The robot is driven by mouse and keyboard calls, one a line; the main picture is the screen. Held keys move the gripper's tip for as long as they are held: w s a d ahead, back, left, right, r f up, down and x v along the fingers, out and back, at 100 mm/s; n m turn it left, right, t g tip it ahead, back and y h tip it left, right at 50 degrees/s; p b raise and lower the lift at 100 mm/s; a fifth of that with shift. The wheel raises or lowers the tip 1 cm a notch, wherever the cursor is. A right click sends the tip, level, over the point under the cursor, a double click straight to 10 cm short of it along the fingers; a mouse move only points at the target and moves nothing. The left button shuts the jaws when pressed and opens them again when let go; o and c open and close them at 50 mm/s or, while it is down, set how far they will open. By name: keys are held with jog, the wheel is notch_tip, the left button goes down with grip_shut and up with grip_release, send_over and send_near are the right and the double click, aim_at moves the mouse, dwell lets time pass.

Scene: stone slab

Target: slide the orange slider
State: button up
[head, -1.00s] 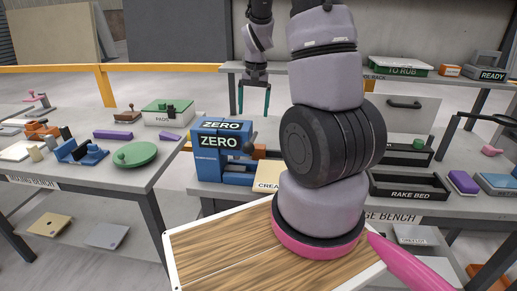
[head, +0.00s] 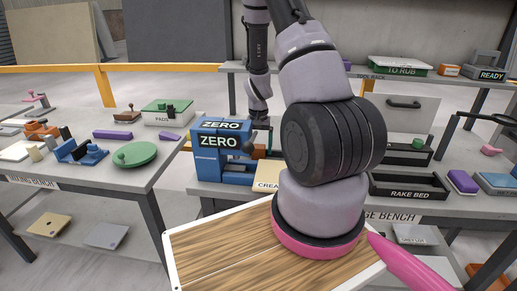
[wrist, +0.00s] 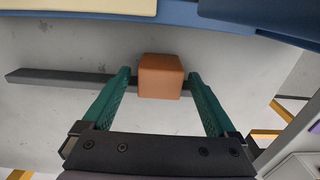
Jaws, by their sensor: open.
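The orange slider (wrist: 160,76) is a block on a dark rail (wrist: 60,77) in the wrist view. My gripper (wrist: 160,74) is open, with one green finger on each side of the block and small gaps to both. The fingertips reach about level with the block's sides; I see no contact. In the head view my gripper (head: 264,134) is at the right side of the blue ZERO unit (head: 221,150), where my arm and gripper hide most of the slider.
The rake bed tray (head: 408,187) stands to the right. A side bench with a green plate (head: 135,154) is at left. In the wrist view, blue structure (wrist: 240,14) borders the top.

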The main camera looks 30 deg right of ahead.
jog(key=shift+f, duration=0.25)
grip_shut()
jog(key=s+d, duration=0.1)
jog(key=d, duration=0.1)
jog(key=s+d, duration=0.2)
jog(key=d, duration=0.1)
jog(key=s+d, duration=0.2)
jog(key=d, duration=0.1)
jog(key=shift+s, duration=0.15)
grip_release()
notch_tip(320, 180, up, 11)
dwell(0.5)
